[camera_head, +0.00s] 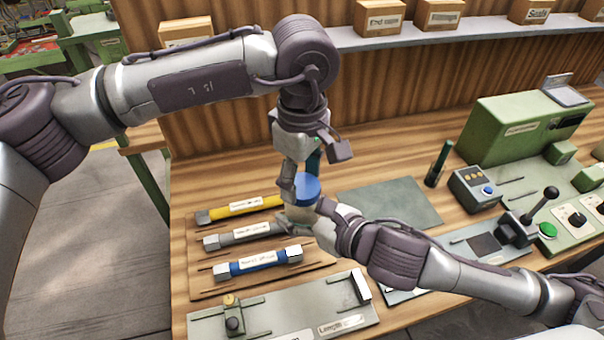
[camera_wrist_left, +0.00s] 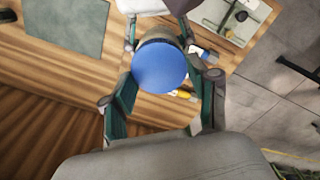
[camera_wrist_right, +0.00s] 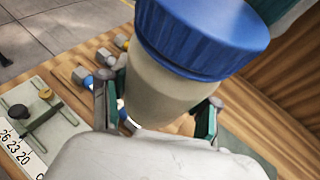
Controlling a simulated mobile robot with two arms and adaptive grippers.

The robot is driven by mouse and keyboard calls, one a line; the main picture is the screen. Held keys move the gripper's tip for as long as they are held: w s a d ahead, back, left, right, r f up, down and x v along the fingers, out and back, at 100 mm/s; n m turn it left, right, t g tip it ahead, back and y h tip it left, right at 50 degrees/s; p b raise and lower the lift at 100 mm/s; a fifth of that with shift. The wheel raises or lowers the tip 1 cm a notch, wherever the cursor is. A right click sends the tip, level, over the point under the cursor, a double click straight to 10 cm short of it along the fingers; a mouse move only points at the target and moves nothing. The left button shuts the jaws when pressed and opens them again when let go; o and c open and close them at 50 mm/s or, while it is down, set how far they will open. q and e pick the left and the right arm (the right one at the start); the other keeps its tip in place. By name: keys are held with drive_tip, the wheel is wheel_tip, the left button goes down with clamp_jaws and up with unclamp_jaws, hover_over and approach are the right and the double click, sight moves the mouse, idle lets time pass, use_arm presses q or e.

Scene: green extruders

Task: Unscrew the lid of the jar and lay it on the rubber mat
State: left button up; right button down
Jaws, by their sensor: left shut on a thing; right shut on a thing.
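The jar (camera_wrist_right: 165,92) has a pale beige body and a ribbed blue lid (camera_head: 307,188). The lid sits on top of the jar in the right wrist view, and the jar looks slightly tilted there. My right gripper (camera_head: 308,218) is shut on the jar body from the front right, holding it above the bench. My left gripper (camera_wrist_left: 160,95) comes from above and is shut on the blue lid (camera_wrist_left: 160,68), a finger on either side. The grey-green rubber mat (camera_head: 395,200) lies bare on the bench to the right of the jar; it also shows in the left wrist view (camera_wrist_left: 65,25).
A wooden board with yellow, grey and blue labelled bars (camera_head: 262,263) lies left of and below the jar. A metal length gauge plate (camera_head: 290,308) is at the front. A dark green cylinder (camera_head: 438,163) and green machine (camera_head: 515,130) stand right of the mat. Boxes line the back shelf.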

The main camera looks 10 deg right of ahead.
use_arm(q)
drive_tip(key=n, duration=0.5)
drive_tip(key=shift+d, duration=0.2)
drive_tip(key=n, duration=0.7)
drive_tip(key=shift+a, duration=0.2)
drive_tip(key=n, duration=0.5)
drive_tip(key=shift+a+r, duration=0.1)
drive_tip(key=n, duration=0.6)
drive_tip(key=shift+a+n, duration=0.1)
drive_tip(key=shift+n, duration=0.2)
drive_tip(key=shift+s+r, duration=0.1)
drive_tip(key=shift+s+r, duration=0.15)
drive_tip(key=shift+r, duration=0.9)
